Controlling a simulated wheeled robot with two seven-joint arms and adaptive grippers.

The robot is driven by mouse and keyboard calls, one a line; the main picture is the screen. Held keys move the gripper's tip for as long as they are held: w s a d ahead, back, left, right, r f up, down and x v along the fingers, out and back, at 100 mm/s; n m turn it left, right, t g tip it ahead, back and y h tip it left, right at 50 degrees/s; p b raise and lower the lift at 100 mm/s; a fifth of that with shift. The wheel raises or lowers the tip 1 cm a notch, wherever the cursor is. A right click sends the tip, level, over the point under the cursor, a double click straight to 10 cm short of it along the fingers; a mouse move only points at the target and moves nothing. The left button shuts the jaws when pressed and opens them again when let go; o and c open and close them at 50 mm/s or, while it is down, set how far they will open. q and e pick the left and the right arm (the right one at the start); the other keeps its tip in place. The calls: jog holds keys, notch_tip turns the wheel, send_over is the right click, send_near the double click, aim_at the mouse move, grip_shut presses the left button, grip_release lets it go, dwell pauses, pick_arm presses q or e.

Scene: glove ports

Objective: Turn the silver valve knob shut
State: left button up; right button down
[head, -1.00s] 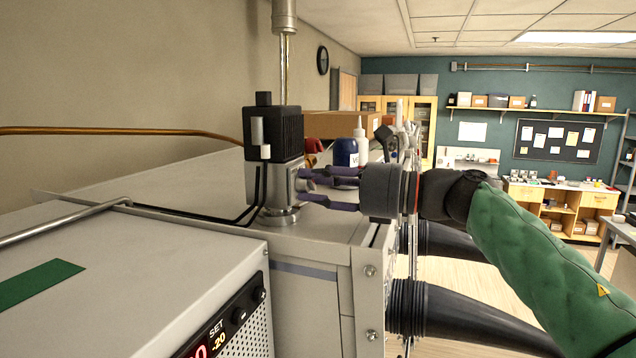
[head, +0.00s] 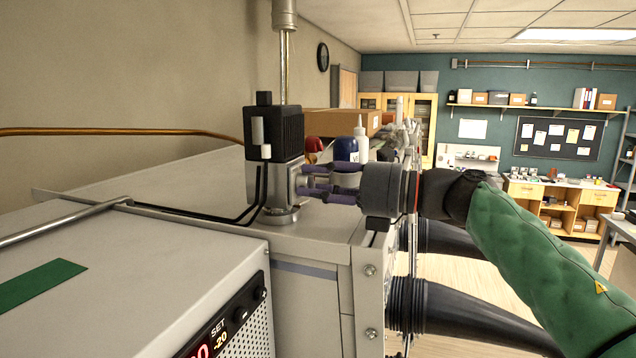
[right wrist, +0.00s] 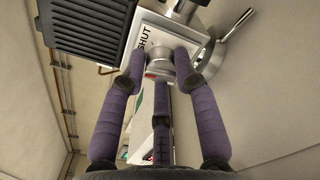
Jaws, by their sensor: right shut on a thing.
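The silver valve knob (right wrist: 159,53) shows in the right wrist view, between my purple padded fingertips. Behind it is the silver valve body (head: 278,186), under a black ribbed block (head: 276,133), with a white plate (right wrist: 146,40) lettered SHUT. My right gripper (head: 304,182) is shut on the knob, reaching in from the right. In the head view the fingers hide most of the knob. I cannot tell how far the knob is turned. My left gripper is not in view.
The valve stands on a grey cabinet top (head: 175,188) near its right edge. A blue bottle (head: 346,150), white bottle (head: 361,140) and cardboard box (head: 342,122) stand behind. Black glove sleeves (head: 450,310) stick out below my arm. A metal pipe (head: 284,68) rises above the valve.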

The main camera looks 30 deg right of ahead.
jog(key=m, duration=0.4)
jog(key=shift+s+d+r+m, duration=0.1)
jog(key=shift+d+r+m, duration=0.05)
jog(key=shift+r+m, duration=0.2)
jog(key=m, duration=0.4)
jog(key=shift+m, duration=0.35)
jog(key=c, duration=1)
grip_release()
jog(key=shift+f, duration=0.1)
jog(key=shift+o, duration=0.3)
jog(key=shift+w+d+f, duration=0.1)
jog(key=shift+w+f, duration=0.1)
jog(key=shift+s, duration=0.15)
jog(key=v, duration=1.1)
jog(key=shift+s+d, duration=0.3)
